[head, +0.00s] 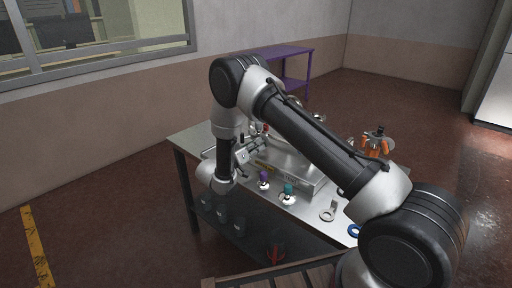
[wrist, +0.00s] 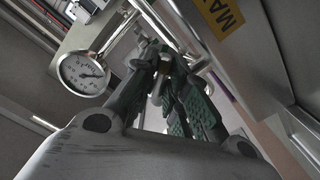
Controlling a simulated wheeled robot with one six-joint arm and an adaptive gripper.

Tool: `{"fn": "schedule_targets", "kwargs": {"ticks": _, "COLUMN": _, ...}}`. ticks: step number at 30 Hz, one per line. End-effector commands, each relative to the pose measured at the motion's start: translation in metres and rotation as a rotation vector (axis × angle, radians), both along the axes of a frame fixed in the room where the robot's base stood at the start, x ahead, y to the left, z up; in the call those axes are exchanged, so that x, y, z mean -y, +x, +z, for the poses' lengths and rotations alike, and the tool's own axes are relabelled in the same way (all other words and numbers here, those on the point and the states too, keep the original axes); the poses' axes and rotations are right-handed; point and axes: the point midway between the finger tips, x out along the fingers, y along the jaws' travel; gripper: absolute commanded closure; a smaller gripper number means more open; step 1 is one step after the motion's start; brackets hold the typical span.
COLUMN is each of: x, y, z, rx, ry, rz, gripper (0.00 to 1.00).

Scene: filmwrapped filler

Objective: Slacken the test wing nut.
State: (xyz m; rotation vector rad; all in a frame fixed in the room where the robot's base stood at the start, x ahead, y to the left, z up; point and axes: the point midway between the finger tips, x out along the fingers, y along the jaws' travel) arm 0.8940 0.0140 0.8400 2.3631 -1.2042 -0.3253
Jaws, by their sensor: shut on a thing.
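Bright metal tubing runs just behind the fingertips. A round white dial gauge (wrist: 85,73) stands left of the fingers. In the head view my gripper (head: 250,151) reaches the left side of the metal machine (head: 287,167) on the table; the nut cannot be made out there.
A yellow label (wrist: 219,15) is on a panel close right of my gripper.

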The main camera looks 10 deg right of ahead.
Motion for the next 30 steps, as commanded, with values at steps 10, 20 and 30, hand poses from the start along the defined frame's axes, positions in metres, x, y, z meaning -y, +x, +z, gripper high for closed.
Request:
{"fn": "schedule_targets", "kwargs": {"ticks": 10, "x": 0.0, "y": -0.0001, "z": 0.0001, "rx": -0.102, "ry": -0.074, "rz": 0.001, "gripper": 1.0}}
{"fn": "schedule_targets", "kwargs": {"ticks": 20, "x": 0.0001, "y": -0.0005, "z": 0.0005, "rx": -0.337, "ry": -0.244, "rz": 0.001, "gripper": 1.0}}
{"fn": "schedule_targets", "kwargs": {"ticks": 30, "x": 0.0002, "y": -0.0008, "z": 0.0011, "rx": -0.599, "ry": -0.435, "rz": 0.001, "gripper": 1.0}}
